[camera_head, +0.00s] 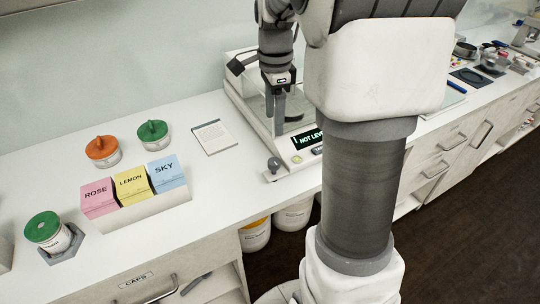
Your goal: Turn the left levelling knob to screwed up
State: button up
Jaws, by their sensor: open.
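The white balance (298,155) stands on the counter, partly hidden behind my arm. Its dark display (309,138) reads "NOT LEVEL", with the end of the text cut off by my arm. The left levelling knob (274,164) is a small grey ball-like knob at the balance's front left corner, on the counter. My gripper (275,122) points downward over the balance, above and behind the knob and apart from it. Its fingers are open and nothing shows between them. The right side of the balance is hidden.
A white card (214,137) lies left of the balance. Further left are jars with orange (101,147), green (152,131) and green (42,227) lids, and ROSE, LEMON and SKY boxes (133,185). Counter left of the knob (225,178) is clear. Small items lie far right.

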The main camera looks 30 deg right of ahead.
aim_at(273, 161)
notch_tip(273, 161, down, 14)
jog(key=shift+r+b, duration=0.15)
jog(key=shift+b, duration=0.45)
grip_shut()
